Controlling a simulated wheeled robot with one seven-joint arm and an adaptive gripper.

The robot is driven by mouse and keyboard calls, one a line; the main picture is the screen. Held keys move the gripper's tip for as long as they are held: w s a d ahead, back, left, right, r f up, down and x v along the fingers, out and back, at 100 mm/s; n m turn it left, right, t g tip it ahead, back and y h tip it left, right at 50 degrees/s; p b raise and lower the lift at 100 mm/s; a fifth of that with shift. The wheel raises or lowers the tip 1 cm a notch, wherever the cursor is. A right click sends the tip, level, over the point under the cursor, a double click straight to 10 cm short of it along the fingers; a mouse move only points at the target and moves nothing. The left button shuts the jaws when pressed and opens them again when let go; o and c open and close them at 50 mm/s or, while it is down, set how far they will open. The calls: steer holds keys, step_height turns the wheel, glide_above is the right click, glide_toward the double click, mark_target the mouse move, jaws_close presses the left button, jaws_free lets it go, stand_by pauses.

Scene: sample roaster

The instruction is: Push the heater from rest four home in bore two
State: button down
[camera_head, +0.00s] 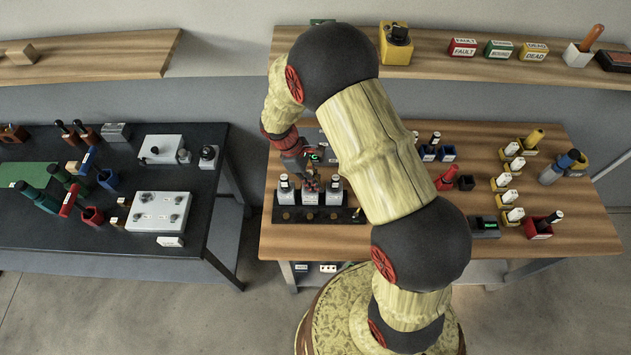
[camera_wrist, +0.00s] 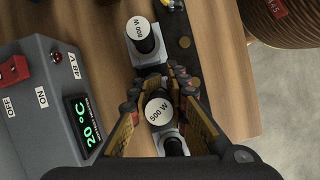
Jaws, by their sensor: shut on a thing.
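My gripper (camera_head: 311,185) is over the middle of a row of three grey blocks on a dark base (camera_head: 275,215). In the wrist view its fingers (camera_wrist: 160,92) are shut on a heater with a white "500 W" top (camera_wrist: 158,111). A grey block partly shows under this heater; how deep the heater sits cannot be told. A heater marked "800 W" (camera_wrist: 139,28) stands upright in a neighbouring grey block. In the head view the left block (camera_head: 285,197) and right block (camera_head: 334,197) each hold a black, white-topped heater. The fingers mostly hide the middle one.
A grey control box (camera_wrist: 38,100) with a red switch and a "20 °C" display stands close beside the gripper. Several rests with white tags, including a red one (camera_head: 531,231), stand at the table's right. A dark bench (camera_head: 120,240) with other gear is at the left.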

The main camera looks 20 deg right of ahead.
steer(key=shift+f, duration=0.4)
steer(key=shift+r, duration=0.15)
steer(key=shift+r+p, duration=2.05)
steer(key=shift+r, duration=0.95)
